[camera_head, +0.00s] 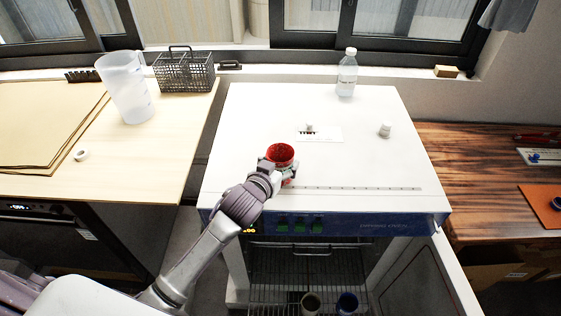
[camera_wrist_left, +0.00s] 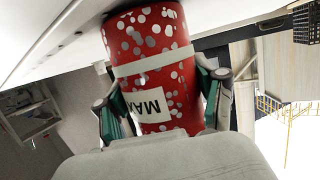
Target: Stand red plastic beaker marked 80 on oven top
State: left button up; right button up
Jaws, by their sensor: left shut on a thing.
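A red beaker with white dots (camera_head: 280,154) is over the front left part of the white oven top (camera_head: 250,120). It looks about upright and I look into its open top. In the left wrist view the beaker (camera_wrist_left: 150,45) has a white band and a label that reads "MAX" upside down; I see no 80. My left gripper (camera_head: 276,172) is shut on it, with the fingers (camera_wrist_left: 165,103) on both sides. The beaker's base is near the white surface; I cannot tell whether it touches. My right gripper is not in view.
On the oven top are a clear bottle (camera_head: 347,74) at the back, a small white knob (camera_head: 385,130) and another by a printed label (camera_head: 318,133). A pitcher (camera_head: 125,88) and dark basket (camera_head: 184,72) stand on the left table. Two cups (camera_head: 347,303) are in the open oven below.

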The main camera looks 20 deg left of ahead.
pick_arm(q)
jog(key=shift+f, duration=0.1)
jog(key=o, duration=1)
jog(key=shift+r, duration=0.2)
jog(key=shift+s, duration=0.35)
jog(key=b+v, duration=0.1)
jog(key=v, duration=1)
jog(key=shift+s+a+r+b, duration=0.1)
jog(key=shift+r+b, duration=0.05)
jog(key=shift+b, duration=0.15)
